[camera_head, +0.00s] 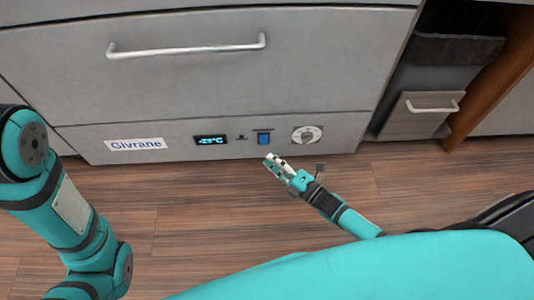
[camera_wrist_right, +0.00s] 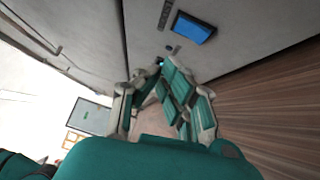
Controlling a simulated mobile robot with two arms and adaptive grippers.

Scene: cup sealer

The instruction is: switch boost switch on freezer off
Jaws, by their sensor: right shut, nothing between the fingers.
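The grey freezer (camera_head: 200,132) fills the upper part of the head view, with its control strip along the bottom. The blue boost switch (camera_head: 264,139) sits on that strip between the lit display and a round dial. It also shows in the right wrist view as a blue rocker (camera_wrist_right: 193,28). My right gripper (camera_head: 272,161) is shut and empty, just below and in front of the switch, with a small gap seen in the head view. In the right wrist view its fingertips (camera_wrist_right: 163,66) point toward the panel beside the switch. My left arm is at the left; its gripper is out of frame.
A display (camera_head: 210,140) reading about -25°C, a "Givrane" label (camera_head: 136,144) and a dial (camera_head: 307,134) share the strip. A long drawer handle (camera_head: 187,48) is above. A small handled drawer (camera_head: 418,112) is at the right. The wooden floor (camera_head: 190,220) in front is clear.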

